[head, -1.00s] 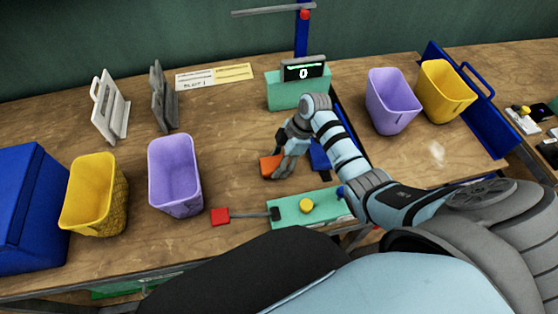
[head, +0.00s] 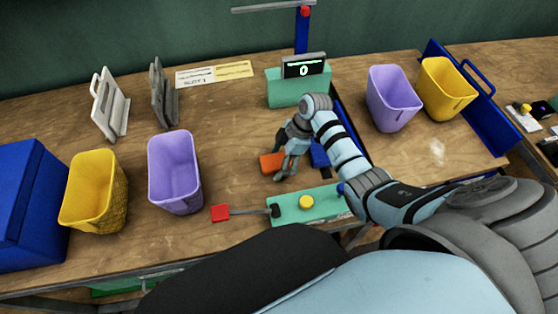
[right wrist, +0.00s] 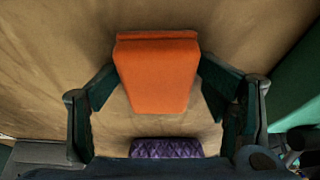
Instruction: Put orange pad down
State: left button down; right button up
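The orange pad (head: 270,163) lies on the wooden bench top, left of the blue part of the press. In the right wrist view the orange pad (right wrist: 157,75) sits between the two dark fingers. My right gripper (head: 284,172) is low over the bench at the pad's right end. In the right wrist view the fingers of the right gripper (right wrist: 160,88) are spread either side of the pad, with narrow gaps along its lower sides. The gripper looks open. My left gripper is not in view.
A teal press base with a yellow button (head: 306,202) and a red-ended lever (head: 221,213) is in front. A teal display box (head: 298,88) stands behind. Purple bin (head: 174,172) and yellow bin (head: 93,192) stand left. Bare bench lies between.

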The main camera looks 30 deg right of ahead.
jog(key=shift+r, duration=0.15)
jog(key=w+p+v, duration=0.1)
jog(key=p+v, duration=0.1)
jog(key=v, duration=1)
jog(key=shift+s+r, duration=0.4)
jog(key=shift+s, duration=0.05)
